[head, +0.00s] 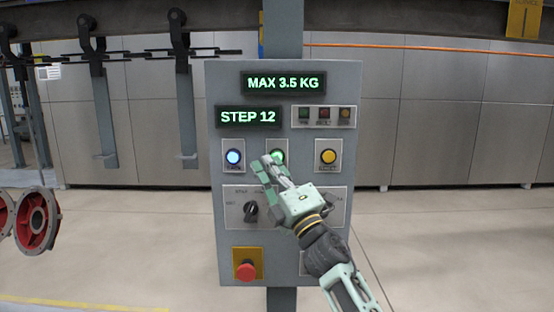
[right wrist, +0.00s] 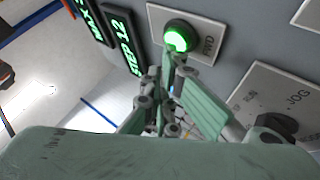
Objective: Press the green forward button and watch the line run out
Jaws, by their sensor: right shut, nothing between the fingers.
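The green forward button (head: 278,156) is lit on the grey control panel (head: 228,90) in the head view. It also shows in the right wrist view (right wrist: 176,40), glowing, on a plate marked FWD. My right gripper (head: 270,163) is shut and empty, with its fingertips at the lower left edge of the button. In the right wrist view the fingertips reach the button's lower rim; whether they touch it I cannot tell. The display (head: 248,117) reads STEP 12, and the one above (head: 283,83) reads MAX 3.5 KG. My left gripper is not in view.
A blue button (head: 233,157) and a yellow button (head: 329,157) flank the green one. A black selector knob (head: 251,209) and a red emergency stop (head: 246,270) sit lower. Conveyor hooks (head: 183,70) hang at the upper left. Red round parts (head: 36,220) hang at the left edge.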

